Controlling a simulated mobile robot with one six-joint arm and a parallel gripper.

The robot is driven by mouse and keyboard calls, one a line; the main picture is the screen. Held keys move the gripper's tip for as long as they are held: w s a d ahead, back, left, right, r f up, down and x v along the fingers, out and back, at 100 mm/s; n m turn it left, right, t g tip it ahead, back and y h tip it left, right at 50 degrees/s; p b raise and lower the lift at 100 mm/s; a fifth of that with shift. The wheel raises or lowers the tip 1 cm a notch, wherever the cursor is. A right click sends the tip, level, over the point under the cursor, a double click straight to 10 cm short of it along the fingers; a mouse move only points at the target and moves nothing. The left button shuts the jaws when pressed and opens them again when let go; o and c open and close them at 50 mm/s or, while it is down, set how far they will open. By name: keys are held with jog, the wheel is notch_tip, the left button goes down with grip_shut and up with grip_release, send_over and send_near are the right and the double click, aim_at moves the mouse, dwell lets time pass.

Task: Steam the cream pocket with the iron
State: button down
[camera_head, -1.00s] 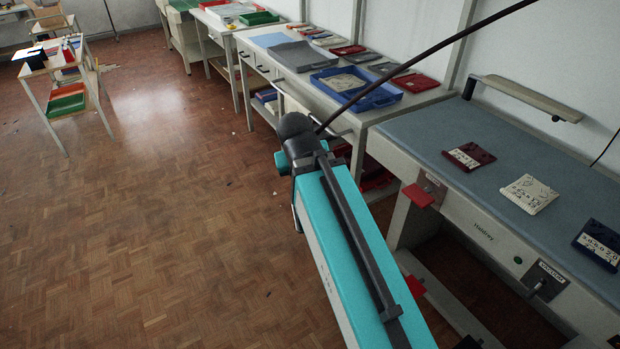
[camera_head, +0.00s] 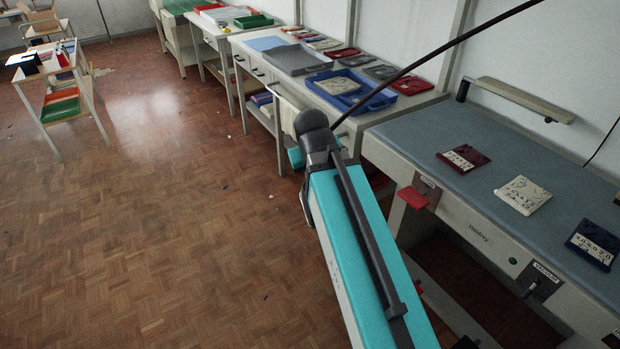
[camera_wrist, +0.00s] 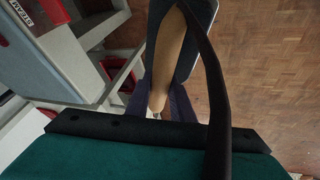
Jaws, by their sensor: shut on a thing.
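The cream pocket (camera_head: 523,195) lies flat on the blue-grey top of the pressing table (camera_head: 410,131), between a dark red pocket (camera_head: 463,158) and a navy pocket (camera_head: 594,244). It has dark markings. In the wrist view my gripper (camera_wrist: 158,105) is shut on the iron, whose tan handle (camera_wrist: 168,62) and dark body (camera_wrist: 202,30) show. A dark band, perhaps the hose, crosses in front. The iron hangs in the air beside the table's front, with floor beyond. The head view does not show my gripper, only my teal arm.
A wooden-topped rest (camera_head: 520,100) stands at the table's back. Red pedals or flaps (camera_head: 412,197) and a vacuum lever (camera_head: 532,288) stick out at its front. A neighbouring table carries a blue tray (camera_head: 350,92) and several pockets. Open parquet floor (camera_head: 150,220) lies left.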

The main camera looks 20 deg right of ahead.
jog(key=d+r+n+y+p, duration=0.1)
jog(key=d+r+p, duration=0.15)
jog(key=d, duration=1.45)
jog(key=d+r+n+p, duration=0.2)
jog(key=d+r, duration=0.1)
jog(key=d, duration=1.5)
jog(key=s+d+r+p, duration=0.1)
jog(key=s+d, duration=0.4)
jog(key=d, duration=0.5)
jog(key=s+d+r+p, duration=0.1)
jog(key=s+d+r, duration=0.1)
jog(key=s+d, duration=0.4)
jog(key=s+d+r+p, duration=0.1)
jog(key=s+d, duration=0.5)
jog(key=d, duration=0.8)
jog(key=shift+s+d+r+n+t+p, duration=0.15)
jog(key=shift+r+n+t+p, duration=0.15)
jog(key=shift+r, duration=0.35)
jog(key=shift+f, duration=0.2)
jog(key=shift+f+b, duration=1)
jog(key=shift+f, duration=1.35)
jog(key=shift+f+y+b, duration=0.3)
jog(key=shift+f, duration=0.25)
